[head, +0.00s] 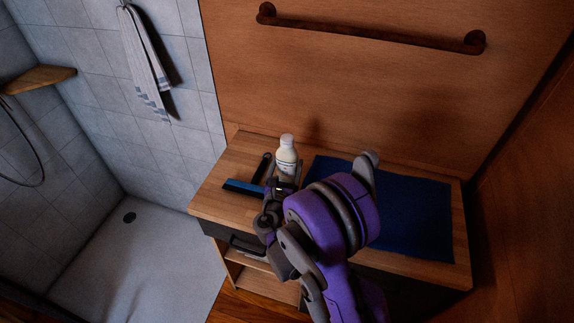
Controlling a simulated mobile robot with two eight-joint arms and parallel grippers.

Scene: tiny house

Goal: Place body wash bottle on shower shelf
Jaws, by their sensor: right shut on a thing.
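A white body wash bottle (287,157) stands upright at the wooden counter, with its cap up. My right gripper (283,186) is shut on its lower part; the fingers and arm hide the bottle's base, so I cannot tell whether it touches the counter. The wooden shower shelf (40,79) is a corner shelf on the tiled wall at the upper left, well away from the bottle. Its visible top looks bare. My left gripper is not in view.
The wooden counter (215,202) holds a squeegee (245,188) left of the bottle and a dark blue mat (415,215) at right. A striped towel (147,65) hangs on the tiles. A rail (370,33) crosses the wood wall. The shower floor (145,260) is clear.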

